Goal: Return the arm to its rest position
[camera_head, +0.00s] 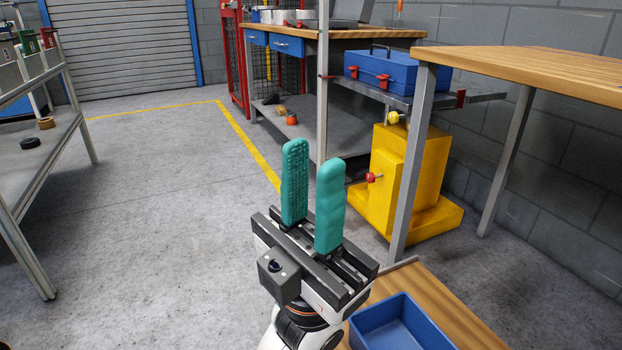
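My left gripper (313,160) is in the lower middle of the head view, with its two teal fingers pointing up. The fingers stand apart with an empty gap between them, and floor and furniture show behind. Its white wrist rises from the bottom edge of the picture. The gripper is above and to the left of a blue bin (405,325) on a wooden surface (462,322), and it holds nothing. My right gripper is not in the picture.
A wooden table (540,70) with metal legs stands at the right. Behind the gripper are a yellow machine (405,175), a blue toolbox (385,72) on a shelf and a workbench (350,34). A metal rack (45,150) is at the left. The grey floor (160,220) between is clear.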

